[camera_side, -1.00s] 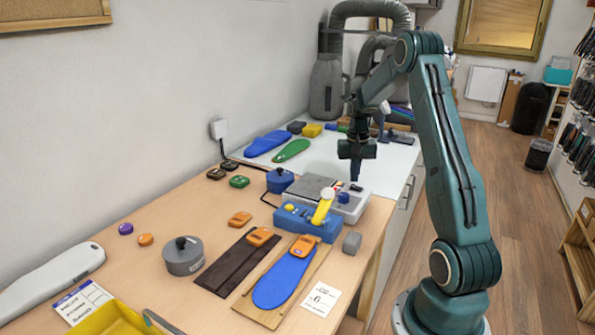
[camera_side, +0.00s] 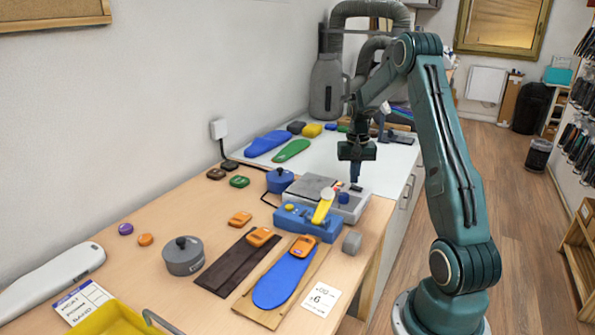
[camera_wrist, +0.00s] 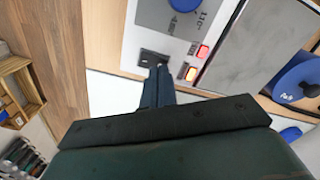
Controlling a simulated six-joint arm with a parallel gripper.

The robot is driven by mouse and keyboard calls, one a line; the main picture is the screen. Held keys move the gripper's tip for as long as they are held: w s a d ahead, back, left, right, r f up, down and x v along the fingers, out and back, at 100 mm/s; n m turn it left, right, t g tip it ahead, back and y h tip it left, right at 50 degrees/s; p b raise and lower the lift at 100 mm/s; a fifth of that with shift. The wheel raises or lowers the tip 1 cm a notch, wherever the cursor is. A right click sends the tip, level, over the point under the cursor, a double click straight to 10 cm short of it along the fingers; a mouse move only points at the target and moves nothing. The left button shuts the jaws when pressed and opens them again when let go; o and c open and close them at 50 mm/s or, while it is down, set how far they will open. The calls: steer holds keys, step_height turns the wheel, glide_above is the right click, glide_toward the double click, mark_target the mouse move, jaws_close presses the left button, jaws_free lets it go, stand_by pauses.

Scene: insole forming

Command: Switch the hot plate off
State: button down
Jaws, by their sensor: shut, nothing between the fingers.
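The hot plate (camera_side: 312,186) is a light grey box with a flat grey heating surface, beyond the blue clamp.
A blue clamp (camera_side: 296,221) with a yellow lever (camera_side: 322,207) stands just in front of the hot plate. A blue pot (camera_side: 280,181) is beside it at the left. A grey block (camera_side: 352,242) and an insole board (camera_side: 262,314) lie nearer the camera.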

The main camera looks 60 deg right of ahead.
mark_target(353, 186)
steer(key=shift+f, duration=0.7)
stand_by(0.6)
steer(key=shift+r, duration=3.55)
